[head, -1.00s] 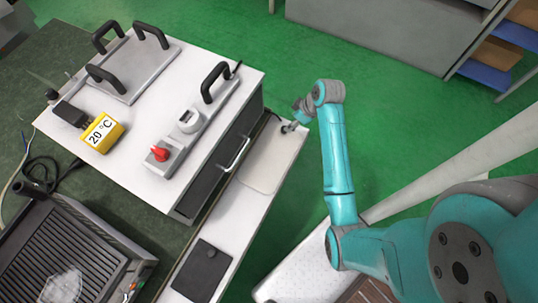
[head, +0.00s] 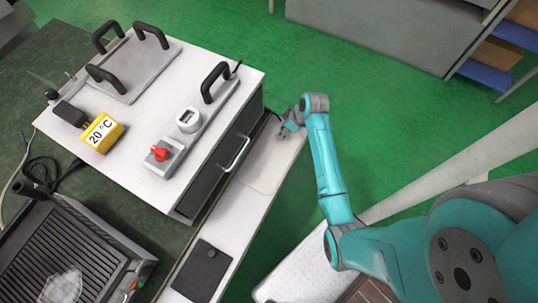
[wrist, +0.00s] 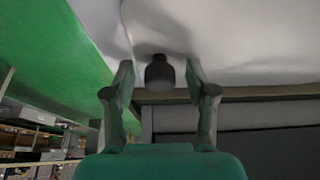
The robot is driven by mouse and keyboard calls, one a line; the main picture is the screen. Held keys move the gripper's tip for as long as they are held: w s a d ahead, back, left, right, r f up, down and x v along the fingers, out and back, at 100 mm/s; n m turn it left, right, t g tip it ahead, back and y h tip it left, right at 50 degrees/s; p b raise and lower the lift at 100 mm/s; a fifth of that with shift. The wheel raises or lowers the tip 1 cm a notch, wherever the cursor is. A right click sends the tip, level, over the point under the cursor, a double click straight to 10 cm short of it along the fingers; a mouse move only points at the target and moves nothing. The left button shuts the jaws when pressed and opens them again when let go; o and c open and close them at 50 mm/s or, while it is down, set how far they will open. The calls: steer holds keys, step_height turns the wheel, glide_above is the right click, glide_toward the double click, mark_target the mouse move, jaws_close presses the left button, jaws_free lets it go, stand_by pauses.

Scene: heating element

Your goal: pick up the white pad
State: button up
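The white pad (head: 262,172) lies flat on the narrow white ledge in front of the heating unit. Its far end is partly hidden by my gripper (head: 284,132). In the wrist view, a dark round knob (wrist: 160,73) stands on the white surface of the pad (wrist: 165,25). My gripper (wrist: 154,80) is open, with one finger on each side of the knob. Gaps show between the knob and both fingers, so it is not gripped.
A dark grey pad (head: 196,277) with a knob lies on the near part of the ledge. Green floor (head: 300,205) is open to the right.

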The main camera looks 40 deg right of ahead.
jaws_close()
